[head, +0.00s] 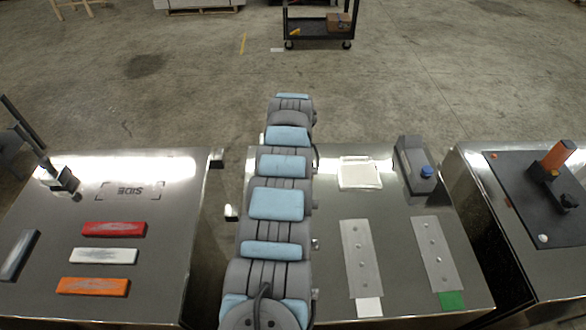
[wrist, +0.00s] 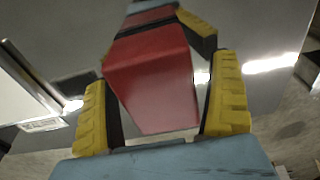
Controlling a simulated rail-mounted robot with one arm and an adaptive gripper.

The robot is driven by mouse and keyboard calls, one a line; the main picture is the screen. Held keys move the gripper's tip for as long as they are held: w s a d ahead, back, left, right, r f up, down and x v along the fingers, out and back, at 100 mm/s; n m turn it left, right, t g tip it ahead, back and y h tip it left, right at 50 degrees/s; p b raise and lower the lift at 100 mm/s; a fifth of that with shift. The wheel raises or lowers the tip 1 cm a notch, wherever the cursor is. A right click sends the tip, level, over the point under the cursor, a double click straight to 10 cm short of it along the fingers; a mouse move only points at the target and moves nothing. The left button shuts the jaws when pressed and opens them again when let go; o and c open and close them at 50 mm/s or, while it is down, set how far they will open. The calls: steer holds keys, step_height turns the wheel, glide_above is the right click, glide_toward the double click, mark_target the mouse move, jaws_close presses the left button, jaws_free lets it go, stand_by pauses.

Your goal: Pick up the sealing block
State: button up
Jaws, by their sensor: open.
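In the wrist view a smooth red block (wrist: 160,85) fills much of the space between the yellow-padded fingers of my gripper (wrist: 160,108). I take it to be the sealing block; no label shows on it. The fingers are open, one on each side of it, with narrow gaps showing low down. I cannot tell whether either finger touches it. In the head view my arm covers the middle strip, and neither the gripper nor this block shows clearly.
The left bench holds red (head: 113,229), white (head: 103,256), orange (head: 93,286) and grey bars. The middle bench holds two perforated plates, a white pad (head: 360,173) and a grey blue-capped item (head: 414,163). A black plate with an orange-topped device (head: 557,158) is right. A cart (head: 318,30) stands behind.

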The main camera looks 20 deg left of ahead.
steer(key=c, duration=1.3)
steer(key=shift+c, duration=0.2)
